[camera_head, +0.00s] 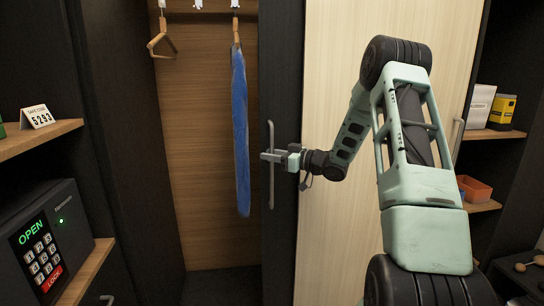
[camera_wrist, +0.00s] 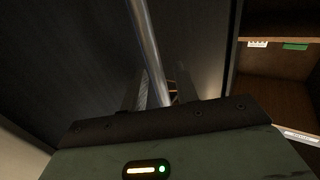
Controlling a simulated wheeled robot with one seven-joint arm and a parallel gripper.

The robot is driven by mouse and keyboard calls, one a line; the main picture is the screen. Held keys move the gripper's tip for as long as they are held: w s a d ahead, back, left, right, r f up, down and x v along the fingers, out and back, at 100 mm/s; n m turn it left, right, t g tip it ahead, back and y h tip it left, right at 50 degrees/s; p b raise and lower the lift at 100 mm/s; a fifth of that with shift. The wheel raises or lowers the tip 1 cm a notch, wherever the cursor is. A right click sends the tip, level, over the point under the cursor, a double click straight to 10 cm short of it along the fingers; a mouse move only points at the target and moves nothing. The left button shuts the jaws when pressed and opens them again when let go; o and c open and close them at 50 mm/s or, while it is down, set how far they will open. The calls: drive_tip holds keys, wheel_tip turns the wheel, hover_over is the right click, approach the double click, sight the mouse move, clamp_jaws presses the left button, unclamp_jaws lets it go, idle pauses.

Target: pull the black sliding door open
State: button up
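The black sliding door (camera_head: 283,80) is a tall dark panel in the middle of the head view. An open closet space shows on its left and a pale wood panel on its right. A vertical metal bar handle (camera_head: 271,190) is on the door; it also runs between my fingers in the wrist view (camera_wrist: 146,40). My gripper (camera_head: 268,157) is at the middle of the handle, coming from the right. In the wrist view its two dark fingers (camera_wrist: 156,92) stand on either side of the bar, with a gap visible, so it looks open around the handle.
A blue garment (camera_head: 241,130) hangs in the closet beside an empty wooden hanger (camera_head: 161,42). A safe (camera_head: 40,245) stands on the left shelf. The pale panel (camera_head: 330,240) has its own handle (camera_head: 457,140). Shelves with boxes (camera_head: 502,112) are at right.

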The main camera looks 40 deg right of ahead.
drive_tip(key=b+v, duration=0.4)
drive_tip(key=v, duration=1.3)
drive_tip(key=shift+s, duration=0.15)
drive_tip(key=shift+d, duration=0.1)
